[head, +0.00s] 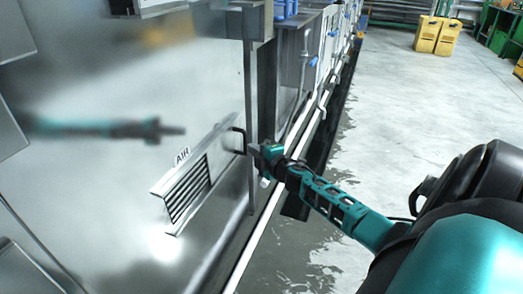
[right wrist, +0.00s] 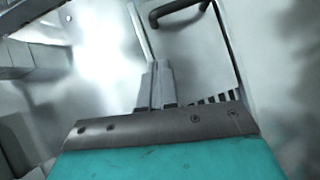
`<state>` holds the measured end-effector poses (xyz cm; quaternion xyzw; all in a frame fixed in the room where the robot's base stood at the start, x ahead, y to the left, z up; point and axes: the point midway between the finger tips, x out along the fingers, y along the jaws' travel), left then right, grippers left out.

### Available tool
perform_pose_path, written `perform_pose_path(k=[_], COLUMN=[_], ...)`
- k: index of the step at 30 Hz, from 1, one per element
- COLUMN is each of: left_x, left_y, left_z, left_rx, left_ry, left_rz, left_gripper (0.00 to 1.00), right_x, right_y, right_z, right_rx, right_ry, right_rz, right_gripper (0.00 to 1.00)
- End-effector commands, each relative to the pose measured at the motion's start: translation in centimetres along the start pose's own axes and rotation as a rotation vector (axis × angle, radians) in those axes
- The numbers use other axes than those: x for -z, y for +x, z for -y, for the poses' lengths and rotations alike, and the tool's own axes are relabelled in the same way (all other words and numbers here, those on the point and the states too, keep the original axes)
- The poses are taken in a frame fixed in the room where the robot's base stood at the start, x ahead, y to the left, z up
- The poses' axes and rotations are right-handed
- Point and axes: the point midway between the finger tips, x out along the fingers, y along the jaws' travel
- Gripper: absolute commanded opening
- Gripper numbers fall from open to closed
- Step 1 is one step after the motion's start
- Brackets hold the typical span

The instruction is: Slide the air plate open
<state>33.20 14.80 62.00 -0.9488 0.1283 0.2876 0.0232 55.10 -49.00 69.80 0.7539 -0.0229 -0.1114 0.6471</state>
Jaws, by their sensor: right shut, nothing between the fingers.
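The air plate (head: 223,152) sits in slanted rails on the shiny metal machine wall, under a label reading AIR (head: 182,156). Dark louvre slots (head: 188,190) show to the left of it. A black bar handle (head: 240,138) stands at the plate's right end; it also shows at the top of the right wrist view (right wrist: 186,10). My right gripper (head: 257,153) is shut and empty, close to the handle, just right of and below it in the head view. In the right wrist view its fingertips (right wrist: 157,66) point toward the plate, below the handle. Contact cannot be told. My left gripper is out of view.
The metal wall (head: 100,80) mirrors my arm at the left. A vertical post (head: 251,110) stands beside the handle. A white rail (head: 265,225) runs along the machine's foot. Wet floor (head: 400,100) is open to the right, with yellow bins (head: 437,35) far back.

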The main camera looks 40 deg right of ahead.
Motion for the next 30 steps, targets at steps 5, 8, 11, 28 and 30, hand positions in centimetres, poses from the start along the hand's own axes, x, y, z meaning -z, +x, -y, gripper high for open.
perform_pose_path(k=[5, 8, 11, 28, 30], left_x=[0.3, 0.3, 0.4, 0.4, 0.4], left_y=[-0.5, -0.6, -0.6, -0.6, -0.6], left_z=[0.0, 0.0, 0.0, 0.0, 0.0], left_rx=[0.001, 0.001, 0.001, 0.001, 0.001], left_ry=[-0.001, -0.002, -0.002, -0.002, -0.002], left_rz=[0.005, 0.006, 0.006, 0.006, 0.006], left_gripper=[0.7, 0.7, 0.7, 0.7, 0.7], right_x=[0.1, 0.0, 0.0, 0.0, 0.2], right_y=[-2.2, -2.9, -3.2, -3.2, -3.4], right_z=[0.0, 0.0, 0.0, 0.0, 0.2], right_rx=[0.002, 0.001, 0.0, 0.0, 0.002], right_ry=[0.001, 0.0, 0.0, 0.0, 0.008], right_rz=[-0.001, 0.0, -0.001, -0.001, -0.002], right_gripper=[0.0, 0.0, 0.0, 0.0, 0.0])
